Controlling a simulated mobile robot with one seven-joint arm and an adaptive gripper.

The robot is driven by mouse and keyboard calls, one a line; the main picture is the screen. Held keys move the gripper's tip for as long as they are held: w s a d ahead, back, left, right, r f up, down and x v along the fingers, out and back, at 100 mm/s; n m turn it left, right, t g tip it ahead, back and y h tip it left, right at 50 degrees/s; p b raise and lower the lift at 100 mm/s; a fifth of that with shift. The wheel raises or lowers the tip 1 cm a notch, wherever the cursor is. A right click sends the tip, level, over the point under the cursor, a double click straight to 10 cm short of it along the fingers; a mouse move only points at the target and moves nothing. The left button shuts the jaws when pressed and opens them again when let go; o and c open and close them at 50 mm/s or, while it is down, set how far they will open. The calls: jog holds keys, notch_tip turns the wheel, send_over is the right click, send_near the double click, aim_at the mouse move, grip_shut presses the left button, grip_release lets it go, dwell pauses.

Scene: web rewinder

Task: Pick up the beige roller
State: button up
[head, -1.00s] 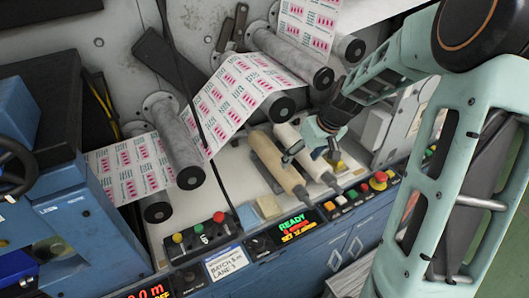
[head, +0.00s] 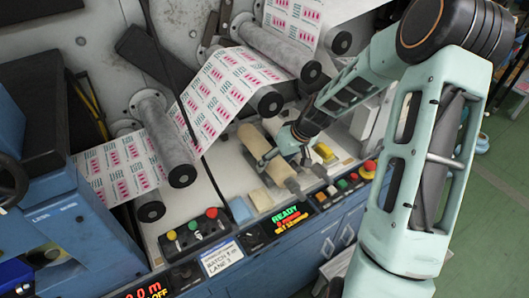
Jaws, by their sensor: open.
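A beige roller (head: 256,143) with a dark-grey shaft end lies on the pale ledge of the machine, slanting toward the control strip. A paler, cream roller (head: 272,126) lies just right of it, mostly hidden behind my gripper. My gripper (head: 286,158) is open and comes in from the upper right, low over the two rollers. One finger reaches over the beige roller's right side, and the other is farther right, over the cream roller's area. I cannot tell whether a finger touches either roller.
A yellow block (head: 325,153) stands right of my gripper. Blue (head: 240,210) and tan (head: 261,200) pads lie left of the rollers' near ends. A control strip with a red button (head: 369,168) and a lit display (head: 291,217) runs along the front. Printed web (head: 215,95) hangs on rollers behind.

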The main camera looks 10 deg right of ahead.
jog(key=shift+c, duration=0.3)
grip_shut()
jog(key=shift+w, duration=0.1)
